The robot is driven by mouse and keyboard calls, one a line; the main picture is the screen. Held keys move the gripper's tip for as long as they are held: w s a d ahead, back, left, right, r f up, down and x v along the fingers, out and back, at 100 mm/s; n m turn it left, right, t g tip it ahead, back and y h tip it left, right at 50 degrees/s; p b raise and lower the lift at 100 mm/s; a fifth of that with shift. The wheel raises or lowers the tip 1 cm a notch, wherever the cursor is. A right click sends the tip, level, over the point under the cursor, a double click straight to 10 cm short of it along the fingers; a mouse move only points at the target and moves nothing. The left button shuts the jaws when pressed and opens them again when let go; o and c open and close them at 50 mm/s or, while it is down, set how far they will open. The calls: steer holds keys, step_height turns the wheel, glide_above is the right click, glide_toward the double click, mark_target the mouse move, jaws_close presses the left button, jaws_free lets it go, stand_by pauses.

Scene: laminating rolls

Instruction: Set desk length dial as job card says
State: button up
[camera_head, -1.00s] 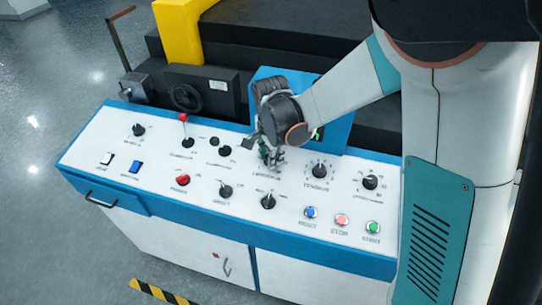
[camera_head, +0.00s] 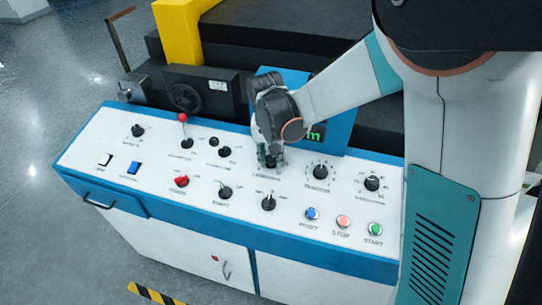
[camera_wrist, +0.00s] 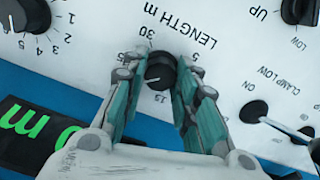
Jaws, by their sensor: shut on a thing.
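The black length dial (camera_wrist: 160,71) is in the middle of the wrist view, next to the printed label "LENGTH m" and scale numbers including 5, 15 and 30. A pale mark shows on its lower-left side, but its exact setting is hard to read. My gripper (camera_wrist: 158,80) is shut on the dial, one teal-padded finger on each side. No job card is in view.
Beside the dial stand another numbered knob (camera_head: 320,172) and a black clamp lever (camera_head: 224,152). A red-topped lever (camera_head: 183,118) stands farther left. Reset (camera_head: 312,214), stop (camera_head: 343,221) and start (camera_head: 375,228) buttons line the front right. A green-lettered display (camera_wrist: 32,135) is partly visible behind.

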steer(key=n, duration=0.6)
steer(key=n+b, duration=0.1)
steer(key=n, duration=0.5)
steer(key=shift+a+n+h, duration=0.1)
steer(key=shift+n+h, duration=0.2)
steer(key=shift+n, duration=0.1)
steer(key=n, duration=0.6)
steer(key=shift+t, duration=0.3)
steer(key=n, duration=0.7)
steer(key=o, duration=1.1)
steer(key=shift+c, duration=0.2)
step_height(320, 180, up, 7)
steer(key=s, duration=0.1)
steer(key=shift+s+a+r, duration=0.15)
steer(key=shift+s+a, duration=0.1)
steer(key=shift+a, duration=0.1)
